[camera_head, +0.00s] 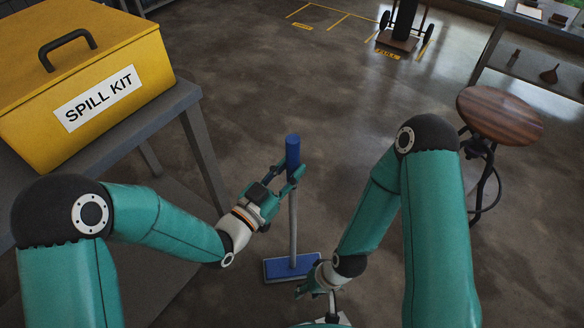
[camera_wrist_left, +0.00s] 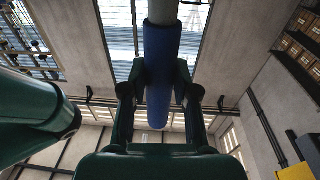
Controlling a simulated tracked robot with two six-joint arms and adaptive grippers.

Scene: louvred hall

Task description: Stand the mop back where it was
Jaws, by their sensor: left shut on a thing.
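The mop (camera_head: 293,222) has a blue grip on top, a thin grey shaft and a flat blue rectangular head (camera_head: 285,268). It is close to upright. My left gripper (camera_head: 285,176) is shut on the mop at its blue grip. The blue grip (camera_wrist_left: 160,75) also shows between the two fingers in the left wrist view. I cannot tell whether the mop head touches the floor. My right gripper (camera_head: 312,288) is low, just right of the mop head. Its fingers are partly hidden and I cannot tell their opening.
A yellow spill kit box (camera_head: 135,110) stands on a grey table (camera_head: 189,97) at left. A round wooden stool (camera_head: 500,115) stands at right. A wheeled trolley (camera_head: 400,38) is at the back, near yellow floor lines (camera_head: 338,21). A shelf (camera_head: 520,65) is at upper right. The middle floor is clear.

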